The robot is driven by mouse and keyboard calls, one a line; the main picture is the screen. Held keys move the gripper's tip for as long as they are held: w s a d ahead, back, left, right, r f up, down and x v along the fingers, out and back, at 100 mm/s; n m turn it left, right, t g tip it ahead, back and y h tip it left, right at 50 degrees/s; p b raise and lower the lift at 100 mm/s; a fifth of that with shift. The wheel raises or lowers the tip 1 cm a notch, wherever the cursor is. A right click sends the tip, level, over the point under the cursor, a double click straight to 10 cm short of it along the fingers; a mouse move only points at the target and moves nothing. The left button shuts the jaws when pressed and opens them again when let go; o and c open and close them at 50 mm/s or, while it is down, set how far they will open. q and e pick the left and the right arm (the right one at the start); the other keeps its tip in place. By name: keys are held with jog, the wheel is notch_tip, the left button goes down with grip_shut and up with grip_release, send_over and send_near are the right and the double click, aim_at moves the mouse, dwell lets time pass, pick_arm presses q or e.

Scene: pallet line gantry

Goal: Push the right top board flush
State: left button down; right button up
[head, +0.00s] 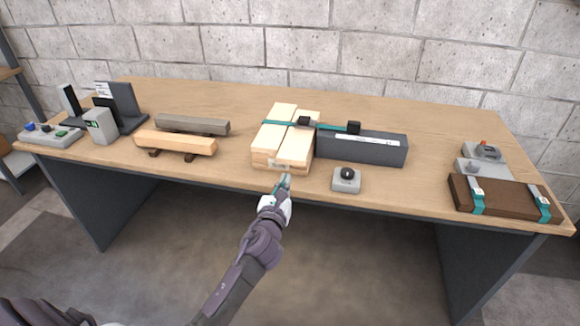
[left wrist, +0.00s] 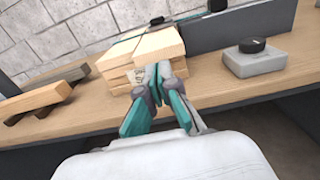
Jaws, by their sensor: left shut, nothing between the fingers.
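A small pale wooden pallet (head: 262,155) stands near the middle of the table's front edge. Its right top board (head: 293,147) lies beside the left top board (head: 272,133), with a narrow gap between them. In the left wrist view the right top board (left wrist: 160,44) has its near end sticking out towards me past the left one. My left gripper (head: 286,179) is shut and empty, just in front of the pallet's near face. In the left wrist view its fingertips (left wrist: 158,74) are just below that board end; I cannot tell whether they touch. My right gripper is out of view.
A long dark grey block (head: 362,150) stands right of the pallet, with a teal bar reaching over the boards. A grey box with a black knob (head: 346,180) sits in front. Wooden beams (head: 176,143) lie left. A brown strapped case (head: 505,198) is far right.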

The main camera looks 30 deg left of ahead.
aim_at(292, 157)
pick_arm(q)
jog(key=x, duration=0.7)
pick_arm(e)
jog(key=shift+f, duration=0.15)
pick_arm(q)
jog(key=b+x, duration=0.2)
jog(key=x, duration=0.2)
jog(key=shift+a, duration=0.1)
jog(key=shift+r, duration=0.25)
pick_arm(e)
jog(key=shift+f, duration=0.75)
